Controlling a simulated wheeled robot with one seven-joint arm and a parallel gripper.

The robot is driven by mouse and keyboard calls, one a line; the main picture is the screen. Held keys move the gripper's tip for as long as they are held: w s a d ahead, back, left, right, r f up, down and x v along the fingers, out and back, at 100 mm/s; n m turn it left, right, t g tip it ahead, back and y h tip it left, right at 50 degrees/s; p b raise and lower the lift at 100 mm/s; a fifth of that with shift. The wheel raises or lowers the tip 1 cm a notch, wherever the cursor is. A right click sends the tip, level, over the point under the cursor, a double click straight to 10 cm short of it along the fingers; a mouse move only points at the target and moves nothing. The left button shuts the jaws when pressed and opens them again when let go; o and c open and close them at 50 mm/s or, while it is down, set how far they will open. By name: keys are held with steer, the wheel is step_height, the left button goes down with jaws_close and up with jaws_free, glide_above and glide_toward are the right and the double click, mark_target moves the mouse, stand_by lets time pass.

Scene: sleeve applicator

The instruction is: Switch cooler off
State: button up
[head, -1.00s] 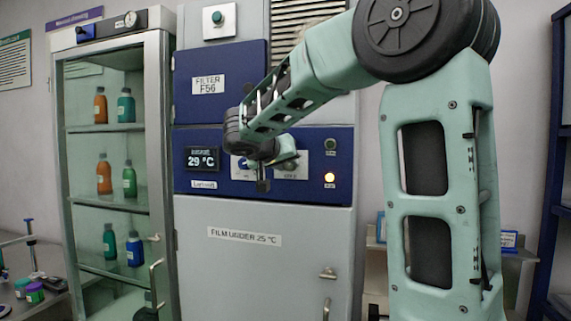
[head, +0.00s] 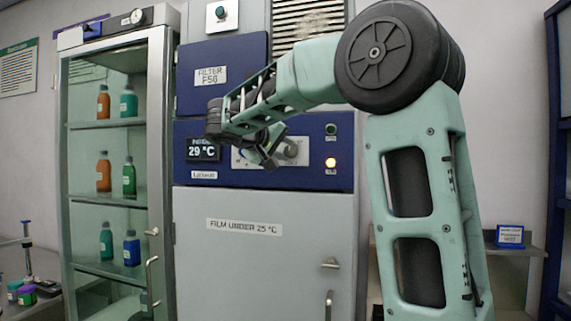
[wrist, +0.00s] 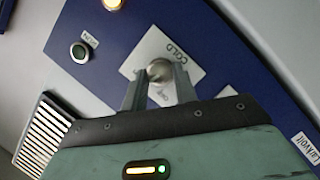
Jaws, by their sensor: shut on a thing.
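The cooler has a blue control panel (head: 340,180) above its grey door (head: 265,270). A white plate (wrist: 147,50) on the panel carries a round grey knob (wrist: 159,70), with "COLD" printed beside it and other print partly hidden. My gripper (head: 270,158) is at this plate, tilted. In the wrist view its fingers stand on either side of the knob, shut on it. In the head view my gripper and wrist cover part of the plate. The display (head: 203,149) reads 29 °C. An orange lamp (head: 331,163) is lit at the panel's right.
A dark green button (head: 331,130) sits above the lamp. Door handles (head: 329,303) stick out below the panel. A glass cabinet (head: 160,110) with several bottles stands close on the left. A blue filter cover (head: 222,75) is above the panel.

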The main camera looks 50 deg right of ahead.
steer(key=n+b, duration=0.1)
steer(key=n+h+b, duration=0.1)
steer(key=n+b, duration=0.1)
steer(key=n+g+h+b, duration=0.1)
steer(key=n, duration=0.1)
steer(key=shift+w+a+f+b, duration=0.1)
steer(key=shift+w+f+b, duration=0.05)
steer(key=shift+f+b, duration=0.25)
steer(key=n+h+b, duration=0.2)
steer(key=n, duration=0.3)
steer(key=shift+b, duration=0.3)
steer(key=o, duration=1)
steer(key=shift+c, duration=0.2)
steer(key=shift+a, duration=0.1)
steer(key=a+f+b, duration=0.2)
steer(key=a+b, duration=0.2)
steer(key=a, duration=1.3)
steer(key=shift+s+f, duration=0.2)
steer(key=shift+s, duration=0.05)
